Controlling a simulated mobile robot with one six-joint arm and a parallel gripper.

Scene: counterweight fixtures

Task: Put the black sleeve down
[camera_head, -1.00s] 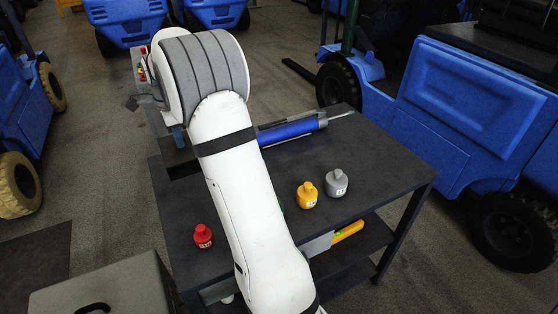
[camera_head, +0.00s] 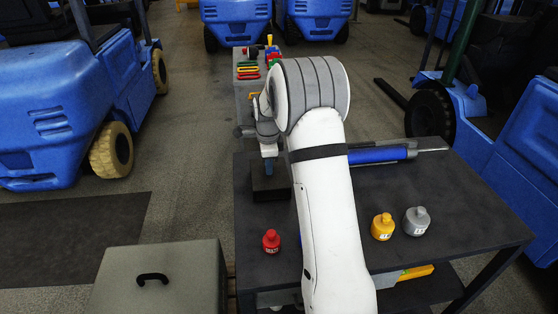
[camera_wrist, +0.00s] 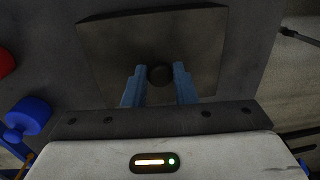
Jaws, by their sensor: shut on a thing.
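My gripper (camera_wrist: 160,72) has its blue fingers closed on a dark round knob-like piece. In the wrist view, a dark square block (camera_wrist: 110,45), which I take for the black sleeve, lies right behind this piece. I cannot tell whether the two are joined. In the head view, the sleeve (camera_head: 270,188) shows as a black box right below my gripper (camera_head: 268,172), at the left end of the dark table (camera_head: 450,195). Whether its underside touches the tabletop is hard to tell.
A red weight (camera_head: 271,242) stands in front of the sleeve. Yellow (camera_head: 382,227) and grey (camera_head: 416,221) weights stand to the right, and a blue cylinder (camera_head: 375,155) lies behind. A blue weight (camera_wrist: 30,115) shows in the wrist view. A grey case (camera_head: 160,285) is at lower left.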

